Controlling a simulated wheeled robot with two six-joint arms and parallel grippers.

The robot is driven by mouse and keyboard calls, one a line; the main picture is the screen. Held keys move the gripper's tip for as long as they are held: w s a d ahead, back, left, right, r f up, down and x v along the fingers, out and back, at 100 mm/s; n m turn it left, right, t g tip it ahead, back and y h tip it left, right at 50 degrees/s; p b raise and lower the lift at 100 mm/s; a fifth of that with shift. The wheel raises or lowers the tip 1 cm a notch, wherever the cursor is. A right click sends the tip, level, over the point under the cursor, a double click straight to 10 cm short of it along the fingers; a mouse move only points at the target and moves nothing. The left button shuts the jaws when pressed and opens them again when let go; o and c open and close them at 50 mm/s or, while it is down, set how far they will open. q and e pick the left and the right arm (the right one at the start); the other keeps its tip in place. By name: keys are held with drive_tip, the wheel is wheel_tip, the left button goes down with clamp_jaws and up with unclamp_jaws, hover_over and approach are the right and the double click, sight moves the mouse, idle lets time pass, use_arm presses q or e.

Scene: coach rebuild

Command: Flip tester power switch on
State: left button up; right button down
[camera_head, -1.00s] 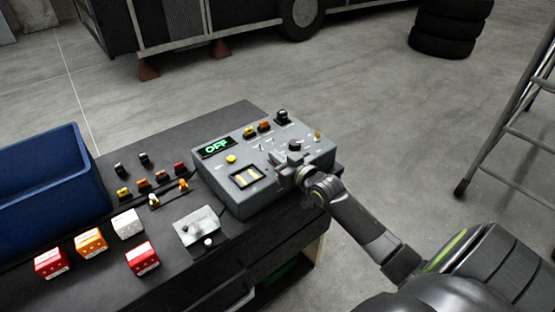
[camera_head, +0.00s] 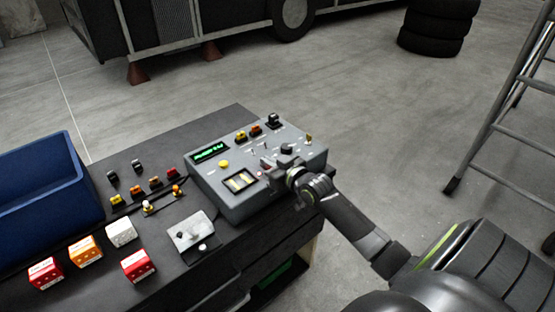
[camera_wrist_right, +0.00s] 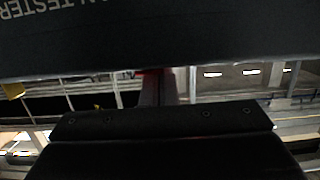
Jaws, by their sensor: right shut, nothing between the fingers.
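The tester (camera_head: 232,207) is a grey box at the right end of the dark bench. Its display (camera_head: 210,152) is lit with a line of small green text that I cannot read surely. My right gripper (camera_head: 269,172) is shut and empty at the tester's near right edge; it hides part of the panel, and I cannot tell whether it touches. A small red part shows by the fingertips, possibly the power switch (camera_head: 265,164); its position is unclear. In the right wrist view the shut fingers (camera_wrist_right: 158,88) point at the tester's dark face (camera_wrist_right: 160,40) with upside-down lettering. My left gripper is out of view.
A blue bin (camera_head: 40,190) stands at the bench's left. Several relay-like blocks, including an orange one (camera_head: 85,250), and a small plate (camera_head: 190,232) lie in front. A ladder (camera_head: 500,130) and stacked tyres (camera_head: 437,25) stand beyond on open floor.

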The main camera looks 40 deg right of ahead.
drive_tip(key=r+p, duration=0.3)
drive_tip(key=r, duration=0.1)
drive_tip(key=shift+w, duration=0.3)
drive_tip(key=r+v, duration=0.1)
drive_tip(key=v, duration=0.8)
drive_tip(key=shift+s+r, duration=0.3)
drive_tip(key=shift+r, duration=0.05)
drive_tip(key=s+d+f+m+g+h, duration=0.1)
drive_tip(key=s+d+f+g+h, duration=0.15)
drive_tip(key=f, duration=0.75)
drive_tip(key=s+d+f+m+g+h, duration=0.15)
drive_tip(key=d+f, duration=0.25)
drive_tip(key=f, duration=0.6)
drive_tip(key=s+f+g, duration=0.4)
drive_tip(key=s+f, duration=0.6)
drive_tip(key=f, duration=0.6)
drive_tip(key=s+a+f+g, duration=0.2)
drive_tip(key=s+a+f, duration=0.2)
drive_tip(key=s, duration=0.6)
drive_tip(key=s+a+f+n+g+y, duration=0.1)
drive_tip(key=s+a+f+g, duration=0.1)
drive_tip(key=s+a+f, duration=0.3)
drive_tip(key=s+a+f+g, duration=0.2)
drive_tip(key=s+a+f, duration=0.3)
drive_tip(key=s+f, duration=0.4)
drive_tip(key=s, duration=0.5)
drive_tip(key=shift+s+f+g+y+b, duration=0.2)
drive_tip(key=shift+s+g+y+b, duration=0.1)
drive_tip(key=shift+s+y+b, duration=0.1)
